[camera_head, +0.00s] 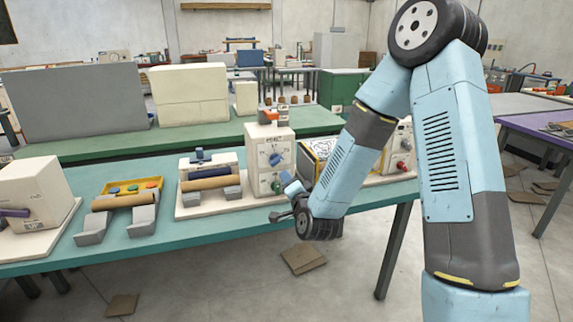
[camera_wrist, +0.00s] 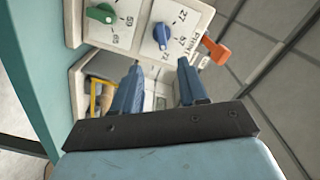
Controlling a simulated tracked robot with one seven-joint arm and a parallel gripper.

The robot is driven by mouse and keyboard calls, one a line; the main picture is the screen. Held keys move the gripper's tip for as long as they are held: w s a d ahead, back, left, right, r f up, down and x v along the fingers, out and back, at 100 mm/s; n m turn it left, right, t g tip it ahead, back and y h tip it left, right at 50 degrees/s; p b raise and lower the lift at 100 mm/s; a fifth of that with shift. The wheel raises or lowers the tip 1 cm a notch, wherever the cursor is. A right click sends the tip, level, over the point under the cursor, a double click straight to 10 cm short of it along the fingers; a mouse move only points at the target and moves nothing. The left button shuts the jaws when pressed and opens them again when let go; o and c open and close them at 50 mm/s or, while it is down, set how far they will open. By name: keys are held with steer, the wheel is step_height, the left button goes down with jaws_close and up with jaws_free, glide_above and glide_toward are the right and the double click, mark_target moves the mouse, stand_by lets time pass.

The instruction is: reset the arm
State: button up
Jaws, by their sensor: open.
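My blue arm reaches down over the right part of the green bench, bent at a black wheel-like joint. My gripper (camera_head: 288,196) is small and partly hidden at the bench's front edge, in front of an upright cream control unit (camera_head: 256,165). In the wrist view, my gripper (camera_wrist: 160,74) shows two blue fingers spread apart with nothing held between them. Beyond the fingertips is the unit's panel, with a green knob (camera_wrist: 101,13), a blue knob (camera_wrist: 162,35) and an orange lever (camera_wrist: 214,49). The fingers appear apart from these controls.
Another machine (camera_head: 398,150) stands behind my forearm. A purple table (camera_head: 540,130) is at right. Floor in front is mostly open.

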steer(key=s+d+r+n+g+h, duration=0.4)
steer(key=s+d+r+n+g, duration=0.3)
steer(key=s+d+r, duration=0.45)
steer(key=s+d+r+g, duration=0.2)
steer(key=s+d+r, duration=0.1)
steer(key=s, duration=0.7)
steer(key=s+d+r+n+g+h, duration=0.1)
steer(key=s+d+r, duration=0.3)
steer(key=s, duration=0.7)
steer(key=d+g, duration=0.1)
steer(key=d, duration=0.1)
steer(key=shift+d+r+n, duration=0.3)
